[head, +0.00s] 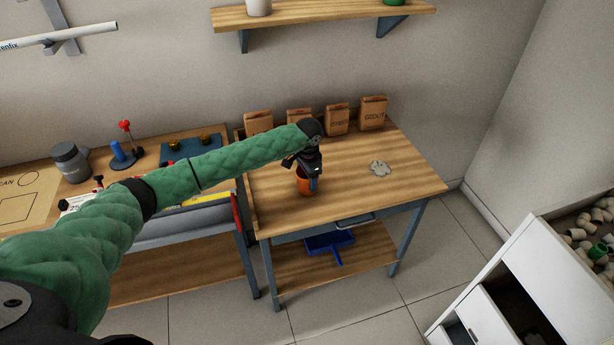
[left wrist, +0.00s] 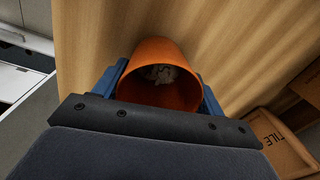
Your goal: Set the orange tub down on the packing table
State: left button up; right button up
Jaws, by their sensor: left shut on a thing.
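The orange tub (head: 304,187) is at the left part of the packing table (head: 410,188), below my left gripper (head: 309,180). In the left wrist view the tub (left wrist: 160,60) shows its open mouth, with something pale and crumpled inside. The blue fingers of my left gripper (left wrist: 160,90) are on both sides of the tub, shut on it. The wooden tabletop (left wrist: 235,50) is behind it. I cannot tell whether the tub's base touches the tabletop. My right gripper is not in view.
Several brown paper bags (head: 373,112) stand along the table's back edge. A pale flat clover-shaped thing (head: 379,168) lies right of the tub. The front right of the tabletop is clear. A workbench (head: 190,275) adjoins at left. A blue dustpan (head: 329,243) lies on the lower shelf.

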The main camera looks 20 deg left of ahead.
pick_arm(q)
jog(key=o, duration=1)
jog(key=shift+f, duration=0.1)
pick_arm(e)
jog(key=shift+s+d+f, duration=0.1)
pick_arm(q)
jog(key=shift+r, duration=0.35)
notch_tip(320, 180, up, 12)
jog(key=b, duration=0.3)
jog(key=shift+s+d+f, duration=0.2)
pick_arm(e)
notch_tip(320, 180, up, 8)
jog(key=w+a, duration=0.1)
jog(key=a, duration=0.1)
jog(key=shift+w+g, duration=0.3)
pick_arm(q)
jog(key=shift+d, duration=0.1)
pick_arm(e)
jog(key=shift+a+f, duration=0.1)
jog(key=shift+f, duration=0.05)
